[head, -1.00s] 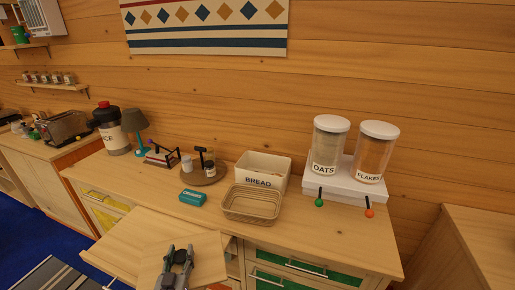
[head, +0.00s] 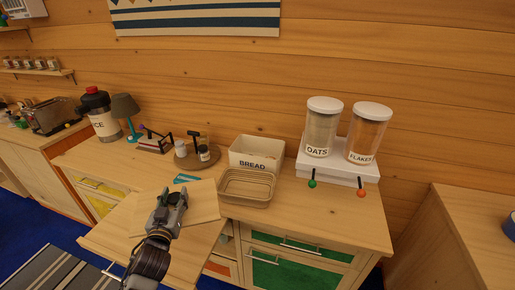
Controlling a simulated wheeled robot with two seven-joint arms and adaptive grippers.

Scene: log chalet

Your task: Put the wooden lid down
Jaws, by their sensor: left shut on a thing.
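The wooden lid (head: 203,202) is a flat, pale square board in the lower left of the head view. My left gripper (head: 175,195) is over it and shut on it; the gripper hides the part it grips. The lid is above a pale pull-out board (head: 118,238) at the counter's front edge and overlaps the counter edge in the picture. I cannot tell whether it touches the surface below. My right gripper is not in view.
A bread bin (head: 256,153) without a cover and a woven basket (head: 246,188) stand right of the lid. A teal box (head: 187,178) is partly hidden behind it. Oats (head: 321,128) and flakes (head: 369,134) dispensers stand further right. The counter's right front (head: 325,215) is clear.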

